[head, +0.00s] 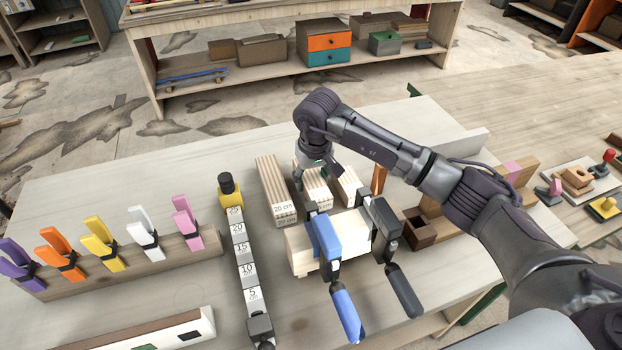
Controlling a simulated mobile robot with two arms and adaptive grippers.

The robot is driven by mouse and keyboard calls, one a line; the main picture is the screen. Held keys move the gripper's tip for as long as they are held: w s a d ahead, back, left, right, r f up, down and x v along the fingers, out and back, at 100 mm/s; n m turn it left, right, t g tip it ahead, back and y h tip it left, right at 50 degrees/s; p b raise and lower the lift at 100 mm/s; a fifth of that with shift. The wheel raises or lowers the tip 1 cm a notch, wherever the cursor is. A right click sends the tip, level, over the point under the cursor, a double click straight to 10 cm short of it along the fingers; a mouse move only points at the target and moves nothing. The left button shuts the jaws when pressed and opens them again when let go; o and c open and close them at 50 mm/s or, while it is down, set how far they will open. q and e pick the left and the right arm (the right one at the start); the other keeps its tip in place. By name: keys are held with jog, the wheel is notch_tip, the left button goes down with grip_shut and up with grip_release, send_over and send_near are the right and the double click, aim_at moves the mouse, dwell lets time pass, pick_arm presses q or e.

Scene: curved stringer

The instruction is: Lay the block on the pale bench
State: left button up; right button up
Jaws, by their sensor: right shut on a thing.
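The pale bench (110,195) fills the foreground. Pale wooden blocks with striped sides stand near its middle: a left block (273,185) marked 20 cm, a middle block (318,192) and a right block (347,183). My right gripper (316,176) reaches down over the middle block and is shut on it. The fingertips are partly hidden by the wrist, and I cannot tell whether the block is clear of the bench. My left gripper is out of view.
A blue clamp (326,236) and a black clamp (383,225) grip a pale piece (300,250) just in front. A bar clamp marked in centimetres (241,250) lies left. Coloured clamps line a wooden rack (130,262). Free bench lies at back left.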

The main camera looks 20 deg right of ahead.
jog(key=shift+f, duration=0.65)
jog(key=shift+f, duration=0.15)
jog(key=o, duration=1.2)
jog(key=shift+o, duration=0.2)
